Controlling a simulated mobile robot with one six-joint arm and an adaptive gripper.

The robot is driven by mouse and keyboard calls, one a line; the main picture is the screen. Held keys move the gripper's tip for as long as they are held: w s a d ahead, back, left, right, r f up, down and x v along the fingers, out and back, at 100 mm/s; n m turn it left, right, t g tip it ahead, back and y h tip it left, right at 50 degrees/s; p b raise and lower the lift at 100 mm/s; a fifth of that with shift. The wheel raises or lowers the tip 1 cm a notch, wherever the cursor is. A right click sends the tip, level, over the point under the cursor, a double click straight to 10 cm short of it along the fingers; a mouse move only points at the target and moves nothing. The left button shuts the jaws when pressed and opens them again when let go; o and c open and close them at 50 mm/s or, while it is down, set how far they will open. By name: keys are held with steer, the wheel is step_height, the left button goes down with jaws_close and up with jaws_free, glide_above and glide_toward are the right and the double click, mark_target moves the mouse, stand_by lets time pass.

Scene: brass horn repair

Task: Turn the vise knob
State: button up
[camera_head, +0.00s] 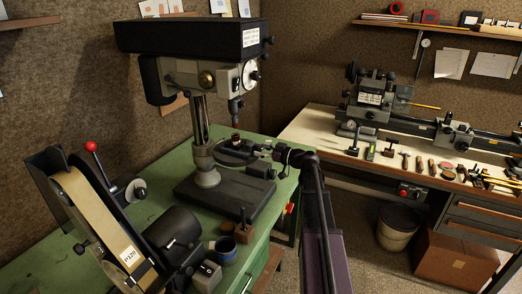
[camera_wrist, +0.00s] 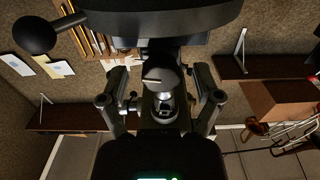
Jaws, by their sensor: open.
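The small dark machine vise (camera_head: 238,150) sits on the drill press table, below the chuck. My gripper (camera_head: 279,153) is at its right side, and in that view I cannot tell whether they touch. In the wrist view my gripper (camera_wrist: 160,82) is open, with one finger on each side of a metallic rounded part (camera_wrist: 163,102), which looks like the vise knob. A gap shows between that part and each finger. The knob itself is hard to make out in the head view, where my gripper partly covers that side.
The drill press (camera_head: 195,60) rises over the vise, with its dark base (camera_head: 225,195) below. A belt sander (camera_head: 95,210) stands at front left on the green bench. A lathe (camera_head: 420,120) and hand tools occupy the right bench. A cardboard box (camera_head: 455,265) stands on the floor.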

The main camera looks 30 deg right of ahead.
steer(key=shift+w+a, duration=0.15)
steer(key=c, duration=1.1)
steer(key=shift+d, duration=0.2)
jaws_close()
steer(key=shift+a, duration=0.15)
steer(key=shift+m, duration=0.5)
steer(key=shift+r+m, duration=0.1)
steer(key=shift+m, duration=2.4)
